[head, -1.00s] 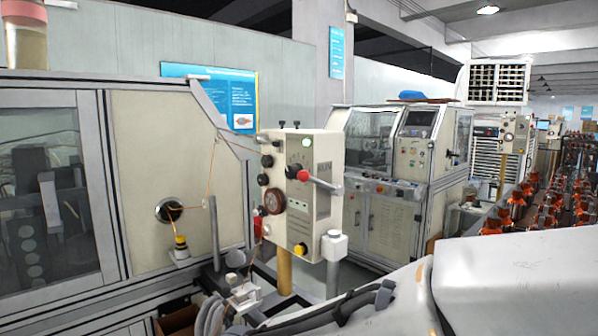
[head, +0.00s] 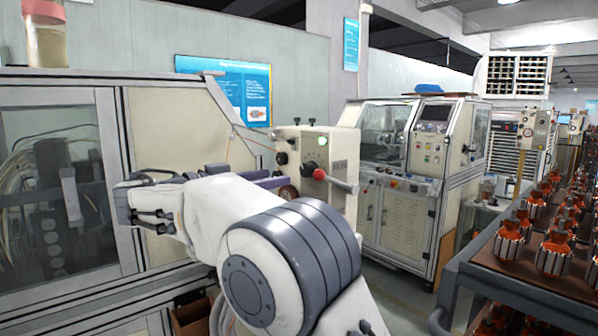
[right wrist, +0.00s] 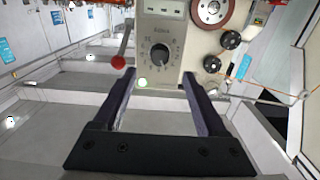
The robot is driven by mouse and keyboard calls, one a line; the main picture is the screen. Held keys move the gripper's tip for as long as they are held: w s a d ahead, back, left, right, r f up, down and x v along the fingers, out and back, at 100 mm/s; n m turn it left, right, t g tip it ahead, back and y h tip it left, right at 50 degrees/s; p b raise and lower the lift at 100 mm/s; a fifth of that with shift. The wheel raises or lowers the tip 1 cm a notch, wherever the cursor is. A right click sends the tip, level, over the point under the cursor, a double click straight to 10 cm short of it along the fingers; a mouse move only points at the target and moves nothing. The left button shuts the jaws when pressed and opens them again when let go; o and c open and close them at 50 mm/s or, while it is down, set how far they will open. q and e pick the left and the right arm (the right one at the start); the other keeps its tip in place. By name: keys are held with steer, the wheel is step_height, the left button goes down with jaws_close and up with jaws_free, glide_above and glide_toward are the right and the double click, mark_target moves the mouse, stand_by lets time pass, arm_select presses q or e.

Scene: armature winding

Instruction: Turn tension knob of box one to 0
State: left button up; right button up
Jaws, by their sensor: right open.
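Box one (head: 340,150) is a cream control box with a lit green lamp and a red-balled lever. Its tension knob (right wrist: 160,55) is a round black dial with a printed scale, seen close in the right wrist view. In the head view the knob (head: 308,168) shows small beside the red ball. My right gripper (right wrist: 157,75) is open and empty. Its fingers point at the box face, with the knob seen between and beyond their tips; I cannot tell whether they touch anything. In the head view this gripper (head: 272,180) is left of the box. My left gripper is out of view.
The red-balled lever (right wrist: 118,62) is close to the left finger in the wrist view. Black side knobs (right wrist: 230,40) and a red-rimmed dial (right wrist: 211,11) lie to the right. A winding machine (head: 180,120) stands behind my arm. Orange armatures (head: 550,245) fill a rack at right.

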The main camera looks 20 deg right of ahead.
mark_target(304, 172)
steer(key=p+x, duration=0.2)
steer(key=x, duration=0.5)
steer(key=shift+d, duration=0.2)
steer(key=shift+w+d+p, duration=0.2)
steer(key=shift+d+p, duration=0.1)
steer(key=shift+d, duration=0.25)
jaws_close()
